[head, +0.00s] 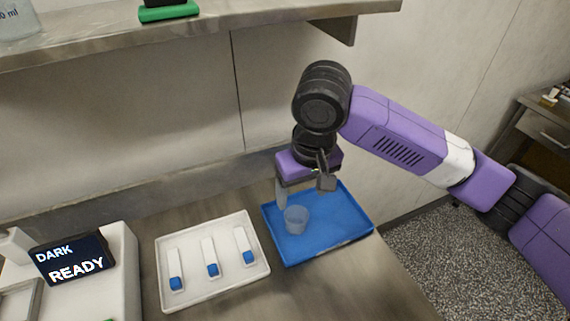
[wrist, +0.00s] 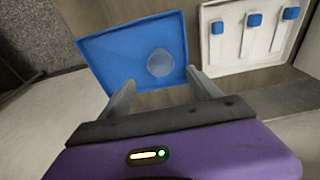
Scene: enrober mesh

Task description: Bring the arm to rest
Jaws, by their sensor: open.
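My gripper (head: 302,190) is open and points down at the blue tray. In the wrist view my gripper (wrist: 163,92) shows two grey fingers spread apart with nothing between them. My purple arm reaches in from the right in the head view. A clear cup (head: 296,220) stands on the blue tray (head: 340,237), near its left side. The cup also shows in the wrist view (wrist: 160,63), beyond the fingertips and apart from them.
A white tray (head: 166,299) with several white, blue-ended sticks lies left of the blue tray. A white machine (head: 122,260) with a screen (head: 72,260) reading "DARK READY" stands at the left. A metal shelf (head: 230,22) overhangs the back. Bare counter (head: 330,290) lies in front.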

